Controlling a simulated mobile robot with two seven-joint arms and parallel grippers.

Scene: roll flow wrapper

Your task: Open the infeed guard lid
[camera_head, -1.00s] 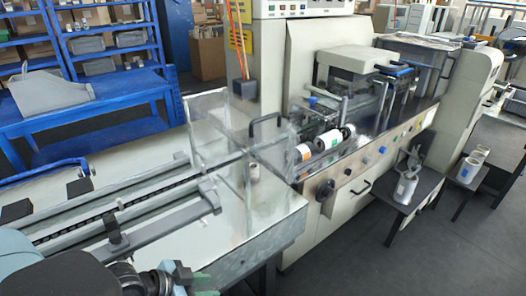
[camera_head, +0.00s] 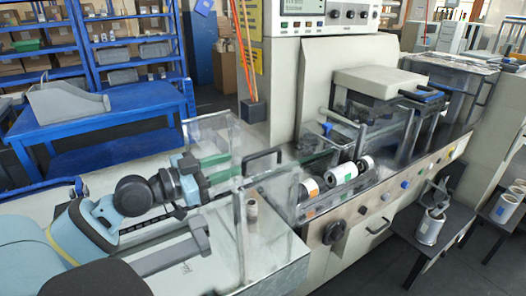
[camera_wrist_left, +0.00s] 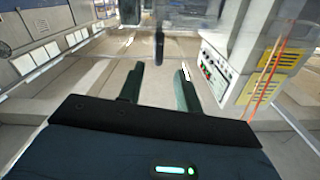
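The infeed guard lid (camera_head: 215,138) is a clear panelled cover over the infeed conveyor, left of the machine body. Its black bar handle (camera_head: 262,158) is on the side toward the machine. My left gripper (camera_head: 230,173) is at the left of the clear cover, short of the handle, and points toward it. In the left wrist view its two dark green fingers (camera_wrist_left: 159,82) are spread with nothing between them. A dark upright bar, seemingly the handle (camera_wrist_left: 159,47), is ahead, beyond the fingertips. The clear panels blur where the fingertips are.
The wrapper machine (camera_head: 345,70) stands behind and right, with white rolls (camera_head: 340,174) beside the cover. A control panel (camera_head: 318,16) is above. A blue table (camera_head: 95,135) and blue shelves are at the back left. Small dark tables (camera_head: 440,236) are at the right.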

